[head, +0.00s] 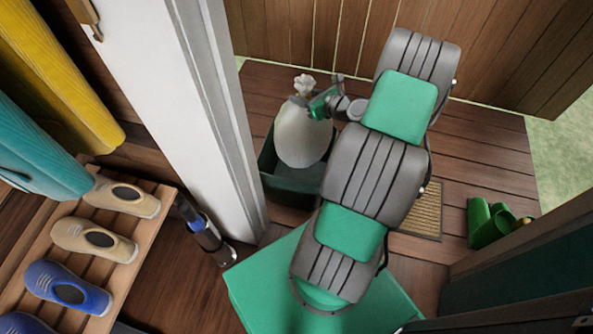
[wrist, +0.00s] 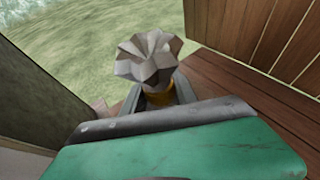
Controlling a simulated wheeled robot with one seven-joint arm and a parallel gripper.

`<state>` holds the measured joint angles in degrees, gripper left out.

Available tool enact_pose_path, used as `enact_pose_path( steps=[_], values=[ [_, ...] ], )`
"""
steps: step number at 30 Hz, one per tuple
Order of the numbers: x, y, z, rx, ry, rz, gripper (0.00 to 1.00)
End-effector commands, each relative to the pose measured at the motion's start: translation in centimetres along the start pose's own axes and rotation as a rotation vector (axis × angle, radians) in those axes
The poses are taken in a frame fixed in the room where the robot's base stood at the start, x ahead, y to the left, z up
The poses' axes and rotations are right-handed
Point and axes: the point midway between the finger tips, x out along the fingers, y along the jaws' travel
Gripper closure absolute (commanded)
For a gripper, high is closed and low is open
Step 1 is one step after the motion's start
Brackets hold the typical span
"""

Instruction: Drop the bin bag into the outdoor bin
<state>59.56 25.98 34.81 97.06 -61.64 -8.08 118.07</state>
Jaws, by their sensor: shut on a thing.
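The bin bag (head: 302,137) is a pale, swollen sack with a gathered, knotted top. In the head view it hangs upright over the dark green outdoor bin (head: 285,187), its lower part overlapping the bin's opening. I cannot tell whether its bottom is below the rim. My gripper (head: 318,102) is shut on the bag's neck from the right. In the wrist view the crinkled top of the bag (wrist: 147,58) sticks up beyond my gripper, and the rest of the bag is hidden.
A white door frame (head: 215,110) stands just left of the bin. A doormat (head: 420,212) and green boots (head: 490,222) are on the deck at right. A shoe rack (head: 60,215) with several shoes is at left. A plank wall (head: 320,35) closes the back.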

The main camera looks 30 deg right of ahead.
Motion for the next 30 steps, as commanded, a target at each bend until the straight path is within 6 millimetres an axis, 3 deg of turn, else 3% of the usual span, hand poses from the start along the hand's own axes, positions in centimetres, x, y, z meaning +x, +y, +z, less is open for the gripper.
enact_pose_path(
  steps=[12,22,23,30],
  values=[
    [2.2,0.1,-4.8,-0.003,-0.003,0.003,1.00],
    [2.2,0.1,-4.8,-0.003,-0.003,0.003,1.00],
    [2.2,0.1,-4.8,-0.003,-0.002,0.003,0.64],
    [2.2,0.1,-4.9,-0.002,-0.001,0.004,0.44]
  ],
)
